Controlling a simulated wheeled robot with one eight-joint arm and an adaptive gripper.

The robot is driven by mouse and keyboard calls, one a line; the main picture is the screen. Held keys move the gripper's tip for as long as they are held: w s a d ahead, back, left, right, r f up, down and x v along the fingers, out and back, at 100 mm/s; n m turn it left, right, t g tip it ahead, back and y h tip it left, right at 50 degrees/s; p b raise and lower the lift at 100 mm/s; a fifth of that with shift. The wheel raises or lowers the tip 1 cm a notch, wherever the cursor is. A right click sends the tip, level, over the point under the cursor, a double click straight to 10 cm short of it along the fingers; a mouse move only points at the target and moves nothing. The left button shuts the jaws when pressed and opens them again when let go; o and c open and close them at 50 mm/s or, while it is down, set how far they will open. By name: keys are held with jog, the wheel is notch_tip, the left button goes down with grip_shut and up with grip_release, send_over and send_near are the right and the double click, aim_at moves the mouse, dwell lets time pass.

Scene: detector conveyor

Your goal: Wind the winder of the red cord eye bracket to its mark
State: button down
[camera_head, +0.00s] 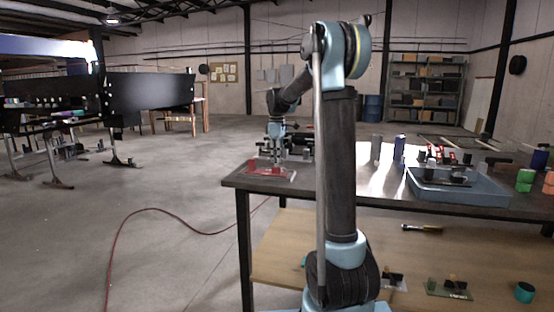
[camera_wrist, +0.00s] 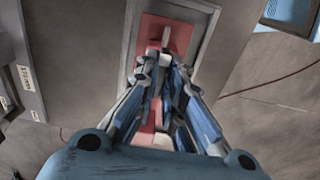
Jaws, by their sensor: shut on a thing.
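The red cord eye bracket (camera_head: 262,166) sits at the left end of the dark table in the head view. In the wrist view its red plate (camera_wrist: 178,36) lies on a pale grey base, below my gripper. My gripper (camera_wrist: 164,62) points down at the bracket, with its fingers closed together over the middle of the plate. It is shut on the winder, which the fingers mostly hide. A small pale upright piece shows just beyond the fingertips. In the head view my gripper (camera_head: 277,156) is directly above the bracket. The mark cannot be made out.
Dark fixtures (camera_head: 299,142) stand close behind the bracket. A blue tray (camera_head: 480,188) with parts is at the table's right, with green and orange pieces (camera_head: 524,180) beside it. A lower shelf (camera_head: 285,250) holds small items. Floor left of the table is open, crossed by a red hose (camera_head: 150,210).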

jog(key=shift+m, duration=0.3)
jog(key=m, duration=1.3)
dwell(0.6)
jog(key=c, duration=1.7)
grip_release()
notch_tip(320, 180, up, 12)
